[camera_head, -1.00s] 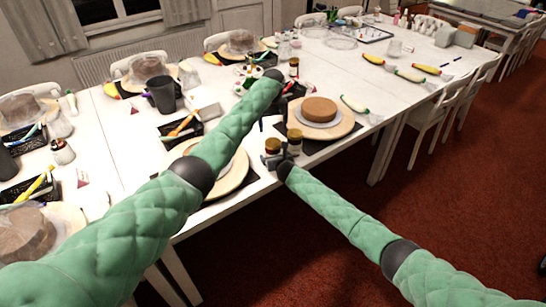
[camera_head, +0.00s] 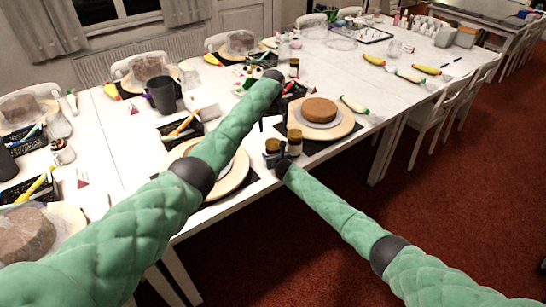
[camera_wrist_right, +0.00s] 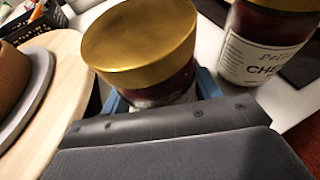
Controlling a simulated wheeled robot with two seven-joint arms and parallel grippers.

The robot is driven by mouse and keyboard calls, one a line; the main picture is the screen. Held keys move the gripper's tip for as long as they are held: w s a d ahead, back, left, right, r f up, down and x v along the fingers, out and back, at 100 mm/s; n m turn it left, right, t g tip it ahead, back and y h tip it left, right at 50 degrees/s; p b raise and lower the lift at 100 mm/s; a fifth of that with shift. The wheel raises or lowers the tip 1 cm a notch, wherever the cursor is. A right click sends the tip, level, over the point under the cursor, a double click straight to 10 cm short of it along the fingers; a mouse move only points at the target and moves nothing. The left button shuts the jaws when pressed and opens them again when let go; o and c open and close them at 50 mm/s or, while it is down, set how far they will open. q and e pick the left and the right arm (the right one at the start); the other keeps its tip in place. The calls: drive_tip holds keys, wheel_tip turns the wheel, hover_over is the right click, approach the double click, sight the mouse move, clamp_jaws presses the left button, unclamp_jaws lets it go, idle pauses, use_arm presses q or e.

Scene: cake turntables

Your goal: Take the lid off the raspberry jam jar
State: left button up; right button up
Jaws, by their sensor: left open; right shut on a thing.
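A jar with a gold lid (camera_wrist_right: 140,35) and dark red contents stands between the blue fingers of my right gripper (camera_wrist_right: 160,93), which is shut on it. The lid is on, and the jar's label is mostly hidden. In the head view this jar (camera_head: 272,146) is at the table's front edge, with my right gripper (camera_head: 277,159) at its near side. A second gold-lidded jar (camera_wrist_right: 270,42), its label starting "CHE", stands close by; it also shows in the head view (camera_head: 294,138). My left gripper (camera_head: 273,117) is open above and behind the held jar, partly hidden by its own arm.
A brown cake on a round turntable (camera_head: 344,128) stands right of the jars. Another turntable (camera_head: 238,177) is to the left, partly under my left arm. A black basket (camera_head: 182,130) and a dark cup (camera_head: 162,95) stand farther left. Free table lies around (camera_head: 375,100).

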sight(273, 142)
use_arm(q)
drive_tip(key=m, duration=1.9)
drive_tip(key=shift+m, duration=0.4)
drive_tip(key=m, duration=0.7)
drive_tip(key=shift+f, duration=4)
